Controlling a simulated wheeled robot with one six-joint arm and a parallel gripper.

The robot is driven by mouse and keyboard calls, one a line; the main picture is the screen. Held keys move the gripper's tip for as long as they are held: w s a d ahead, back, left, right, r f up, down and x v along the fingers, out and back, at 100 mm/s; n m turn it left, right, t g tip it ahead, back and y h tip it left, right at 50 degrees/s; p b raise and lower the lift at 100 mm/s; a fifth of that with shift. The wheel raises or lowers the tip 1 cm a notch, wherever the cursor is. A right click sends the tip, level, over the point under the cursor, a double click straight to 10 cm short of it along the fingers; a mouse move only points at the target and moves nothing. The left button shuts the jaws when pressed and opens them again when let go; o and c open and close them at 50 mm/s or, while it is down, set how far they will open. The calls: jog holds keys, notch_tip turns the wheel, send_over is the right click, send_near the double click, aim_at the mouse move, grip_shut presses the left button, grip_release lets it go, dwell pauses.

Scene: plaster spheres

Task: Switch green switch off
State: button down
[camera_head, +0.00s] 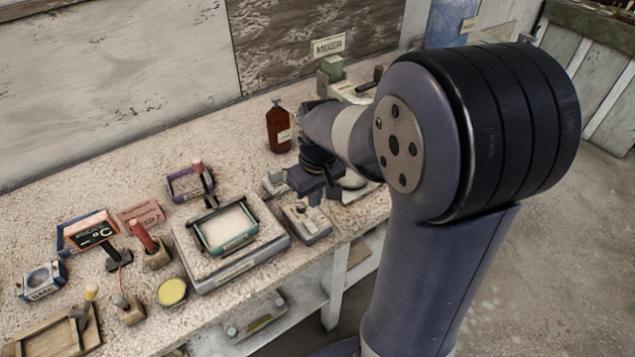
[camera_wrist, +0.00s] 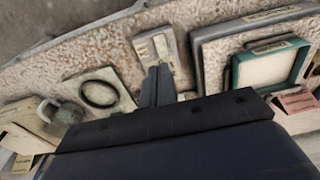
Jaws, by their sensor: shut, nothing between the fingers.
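My gripper (camera_head: 315,198) is shut and empty, pointing down over the front part of the table. In the wrist view its fingertips (camera_wrist: 158,78) are together beside a small pale control box (camera_wrist: 156,48). This box also shows in the head view (camera_head: 307,222), just below the fingers, with small knobs on top. I cannot make out a clearly green switch on it; the fingers and arm hide part of it. Whether the fingers touch the box I cannot tell.
A scale-like device with a green-rimmed tray (camera_head: 224,228) stands left of the box. A brown bottle (camera_head: 278,128) stands behind. The mixer with a green top (camera_head: 332,68) is at the back, partly behind my arm. Levers, tins and small boxes crowd the left.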

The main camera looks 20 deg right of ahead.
jog(key=shift+s+d+r, duration=0.1)
jog(key=shift+s+r, duration=0.05)
jog(key=shift+r, duration=0.9)
jog(key=shift+s+r, duration=0.1)
jog(key=shift+r, duration=0.95)
jog(key=shift+f, duration=0.15)
jog(key=f, duration=0.8)
jog(key=shift+w, duration=0.3)
jog(key=shift+w+f+p, duration=0.15)
jog(key=shift+f+p, duration=0.05)
jog(key=shift+p, duration=0.1)
jog(key=w+g, duration=0.1)
jog(key=w+a+g, duration=0.1)
jog(key=shift+g+h+p, duration=0.4)
jog(key=shift+w+r, duration=0.25)
jog(key=shift+w+a+r+b, duration=0.1)
jog(key=shift+w+r+b, duration=0.1)
jog(key=shift+r, duration=1.25)
jog(key=shift+w+a+r+b, duration=0.1)
jog(key=shift+w+r, duration=0.1)
jog(key=shift+r, duration=1.25)
jog(key=shift+f, duration=0.1)
